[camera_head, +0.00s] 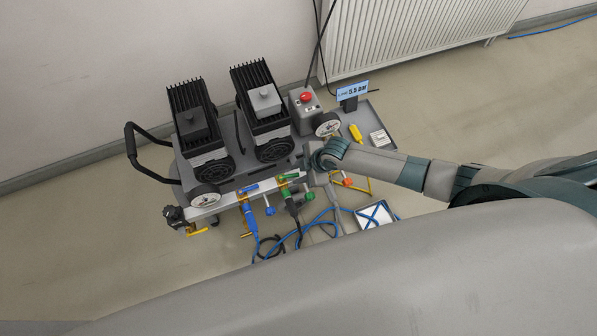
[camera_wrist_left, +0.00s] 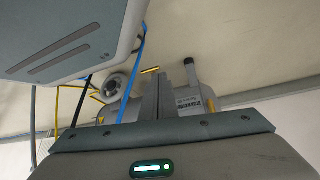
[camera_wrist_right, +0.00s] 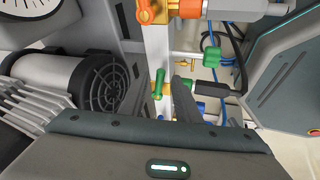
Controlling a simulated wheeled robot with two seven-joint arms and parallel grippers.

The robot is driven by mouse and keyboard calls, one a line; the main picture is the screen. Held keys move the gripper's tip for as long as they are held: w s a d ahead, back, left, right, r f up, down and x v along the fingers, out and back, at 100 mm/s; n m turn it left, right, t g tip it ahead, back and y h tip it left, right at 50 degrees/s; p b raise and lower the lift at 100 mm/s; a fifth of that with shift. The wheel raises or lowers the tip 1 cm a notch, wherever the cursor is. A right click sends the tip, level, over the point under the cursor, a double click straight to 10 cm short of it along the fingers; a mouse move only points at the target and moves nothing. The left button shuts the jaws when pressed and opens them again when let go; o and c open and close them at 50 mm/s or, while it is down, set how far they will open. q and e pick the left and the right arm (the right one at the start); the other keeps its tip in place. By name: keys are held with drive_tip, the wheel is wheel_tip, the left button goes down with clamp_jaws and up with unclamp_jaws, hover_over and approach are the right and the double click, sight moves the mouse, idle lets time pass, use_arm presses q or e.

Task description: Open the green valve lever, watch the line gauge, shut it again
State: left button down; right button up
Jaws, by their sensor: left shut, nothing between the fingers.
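The green valve lever (camera_head: 288,177) sits on the pale manifold rail (camera_head: 205,211) at the front of the compressor cart and lies along the rail. In the right wrist view the green lever (camera_wrist_right: 159,84) shows between the tips of my right gripper (camera_wrist_right: 160,82), which is open; I cannot tell whether a finger touches it. In the head view my right gripper (camera_head: 309,176) is beside the lever's right end, partly hidden by my wrist. The line gauge (camera_head: 352,90) is a blue display that seems to read 5.8 bar. My left gripper (camera_wrist_left: 180,72) is shut and empty.
A blue lever (camera_head: 249,187) stands left of the green one and an orange valve knob (camera_head: 347,182) right of it. Blue hoses (camera_head: 290,236) hang in front. A red stop button (camera_head: 306,97) and black finned motors (camera_head: 195,115) stand behind.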

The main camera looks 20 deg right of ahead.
drive_tip(key=c, duration=0.7)
use_arm(q)
drive_tip(key=shift+s+f, duration=0.1)
drive_tip(key=shift+s, duration=0.1)
use_arm(e)
clamp_jaws()
use_arm(q)
drive_tip(key=shift+f, duration=0.1)
use_arm(e)
drive_tip(key=shift+w+b, duration=0.2)
drive_tip(key=shift+b, duration=0.15)
drive_tip(key=shift+w+d+f+n+b, duration=0.1)
drive_tip(key=shift+w+n+b, duration=0.05)
drive_tip(key=shift+n+b, duration=0.25)
drive_tip(key=shift+w+n+g+y+b, duration=0.3)
drive_tip(key=shift+n+b, duration=0.3)
drive_tip(key=shift+b, duration=0.15)
use_arm(q)
drive_tip(key=shift+w, duration=1.5)
use_arm(e)
drive_tip(key=shift+n, duration=0.3)
